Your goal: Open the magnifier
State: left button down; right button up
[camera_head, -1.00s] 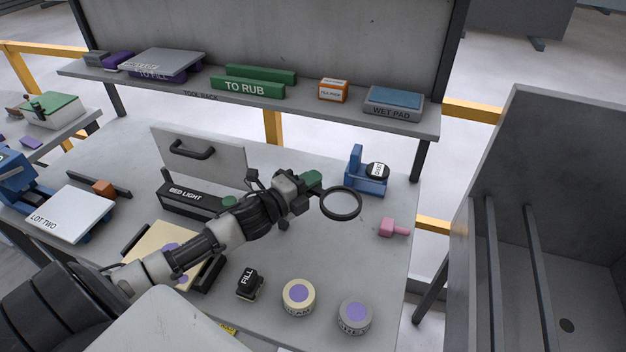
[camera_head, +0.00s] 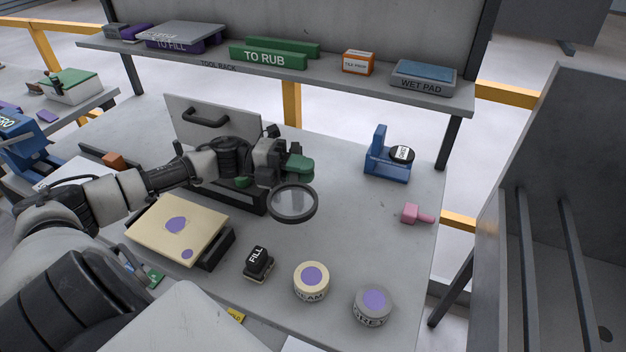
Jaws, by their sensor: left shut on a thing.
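The magnifier shows as a round dark-rimmed lens (camera_head: 294,204) with a green handle part (camera_head: 299,166) above it. My left gripper (camera_head: 283,168) is shut on the magnifier at the green part and holds it over the grey slab bench, in front of the bed light box. The lens hangs out below and to the right of the gripper, swung clear of the green part. The fingertips are partly hidden by the gripper body. My right gripper is not in view.
A cream slab with purple spots (camera_head: 165,228) lies at the left front. A FILL stamp (camera_head: 258,262), a cream pot (camera_head: 311,281) and a grey pot (camera_head: 373,305) stand in front. A blue stand (camera_head: 386,164) and pink piece (camera_head: 412,214) are at right. The tool rack (camera_head: 215,67) is behind.

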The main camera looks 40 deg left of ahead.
pick_arm(q)
jog(key=g+b, duration=0.1)
jog(key=m+g, duration=0.1)
jog(key=s+a+m+g+h+b, duration=0.1)
jog(key=shift+f+b, duration=0.25)
jog(key=shift+b, duration=0.05)
jog(key=shift+s+a+r+m+g+b, duration=0.25)
jog(key=shift+a+m+g+b, duration=0.1)
jog(key=shift+m+g+b, duration=0.45)
jog(key=c, duration=1.1)
grip_release()
